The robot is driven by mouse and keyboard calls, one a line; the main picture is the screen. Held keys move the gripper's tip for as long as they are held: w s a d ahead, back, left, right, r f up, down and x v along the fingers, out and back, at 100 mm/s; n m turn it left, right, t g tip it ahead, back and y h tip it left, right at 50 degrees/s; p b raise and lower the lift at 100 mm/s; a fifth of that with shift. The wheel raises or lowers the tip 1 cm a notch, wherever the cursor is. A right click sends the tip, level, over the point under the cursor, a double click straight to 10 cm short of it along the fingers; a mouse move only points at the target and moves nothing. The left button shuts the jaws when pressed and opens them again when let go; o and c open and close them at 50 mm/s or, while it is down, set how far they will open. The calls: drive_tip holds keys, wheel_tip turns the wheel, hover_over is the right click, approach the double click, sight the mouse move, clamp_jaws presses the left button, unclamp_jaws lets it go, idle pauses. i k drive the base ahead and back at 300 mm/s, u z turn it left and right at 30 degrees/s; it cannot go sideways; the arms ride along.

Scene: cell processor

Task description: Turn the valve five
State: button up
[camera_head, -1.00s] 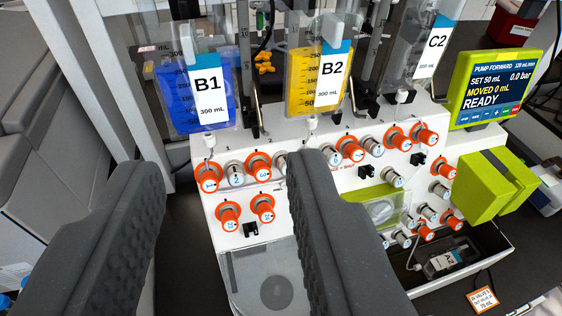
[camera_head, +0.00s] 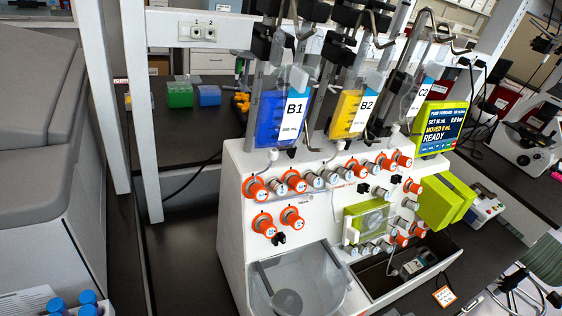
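A white cell processor (camera_head: 232,215) stands on the dark bench in the middle of the view. Its front has an upper row of round valve knobs, some with orange collars and some grey. From the left, the first (camera_head: 255,188) and third (camera_head: 294,182) are orange; the second (camera_head: 276,186), fourth (camera_head: 313,179) and fifth (camera_head: 331,176) are grey. Their numbers are too small to read for certain, so I cannot confirm which is valve five. Two orange knobs (camera_head: 263,224) (camera_head: 292,218) sit below at left.
Bags B1 (camera_head: 292,108), B2 (camera_head: 367,112) and C2 (camera_head: 421,97) hang above the knobs. A green-framed screen (camera_head: 437,127) reads READY. A clear basin (camera_head: 318,285) juts out below.

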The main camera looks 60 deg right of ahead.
sight(331, 178)
drive_tip(key=u, duration=0.05)
drive_tip(key=k, duration=1.3)
drive_tip(key=z, duration=1.1)
drive_tip(key=i, duration=1)
drive_tip(key=u, duration=0.1)
